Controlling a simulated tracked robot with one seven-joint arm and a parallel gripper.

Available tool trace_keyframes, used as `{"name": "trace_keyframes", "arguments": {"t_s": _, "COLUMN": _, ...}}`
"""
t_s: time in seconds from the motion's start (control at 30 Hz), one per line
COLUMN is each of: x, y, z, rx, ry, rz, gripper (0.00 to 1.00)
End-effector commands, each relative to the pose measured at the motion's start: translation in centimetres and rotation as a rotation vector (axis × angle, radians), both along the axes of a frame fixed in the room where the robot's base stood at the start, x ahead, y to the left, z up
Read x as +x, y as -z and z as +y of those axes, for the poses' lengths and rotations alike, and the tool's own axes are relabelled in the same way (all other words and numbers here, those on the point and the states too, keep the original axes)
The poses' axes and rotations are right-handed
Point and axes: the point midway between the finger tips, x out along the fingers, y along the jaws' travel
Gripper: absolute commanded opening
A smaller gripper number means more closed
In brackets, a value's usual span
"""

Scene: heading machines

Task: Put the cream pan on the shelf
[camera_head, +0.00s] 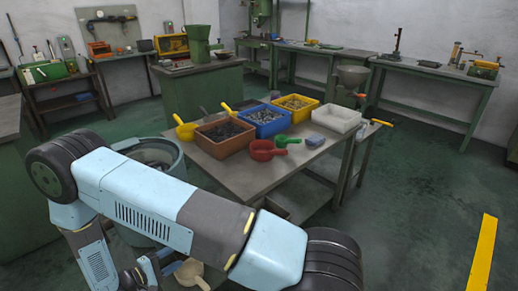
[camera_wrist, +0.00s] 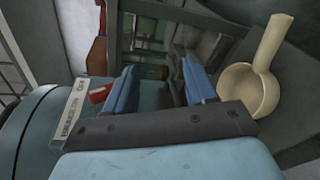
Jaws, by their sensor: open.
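The cream pan (camera_wrist: 246,92) has a round bowl and a thick handle. In the wrist view it is at the right, its handle pointing up, outside and to the right of my gripper's right finger. The head view shows it low near the bottom edge (camera_head: 190,273), partly behind my arm. My gripper (camera_wrist: 160,88) is open, with two blue fingers apart and no object held between them. A grey lower shelf (camera_head: 312,192) shows under the central worktable; I cannot tell whether it is the task's shelf.
The central worktable (camera_head: 228,178) carries a brown bin (camera_head: 225,147), a blue bin (camera_head: 262,131), a yellow bin, a white tray (camera_head: 337,119), a red pan (camera_head: 262,155) and other scoops. A round drum (camera_head: 178,165) stands left of it.

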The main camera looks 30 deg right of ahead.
Motion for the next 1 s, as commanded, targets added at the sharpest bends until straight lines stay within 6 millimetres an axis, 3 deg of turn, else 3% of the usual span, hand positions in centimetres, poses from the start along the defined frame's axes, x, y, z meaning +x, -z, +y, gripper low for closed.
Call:
{"name": "trace_keyframes", "arguments": {"t_s": 0.1, "x": 1.4, "y": -4.1, "z": -1.0, "rx": 0.056, "ry": 0.079, "rz": 0.012, "gripper": 0.55}}
{"name": "trace_keyframes", "arguments": {"t_s": 0.47, "x": 3.3, "y": -15.0, "z": -5.1, "rx": 0.243, "ry": 0.282, "rz": 0.054, "gripper": 0.55}}
{"name": "trace_keyframes", "arguments": {"t_s": 0.77, "x": 2.9, "y": -23.2, "z": -9.2, "rx": 0.432, "ry": 0.413, "rz": 0.071, "gripper": 0.55}}
{"name": "trace_keyframes", "arguments": {"t_s": 1.0, "x": 1.6, "y": -29.1, "z": -12.4, "rx": 0.598, "ry": 0.487, "rz": 0.066, "gripper": 0.55}}
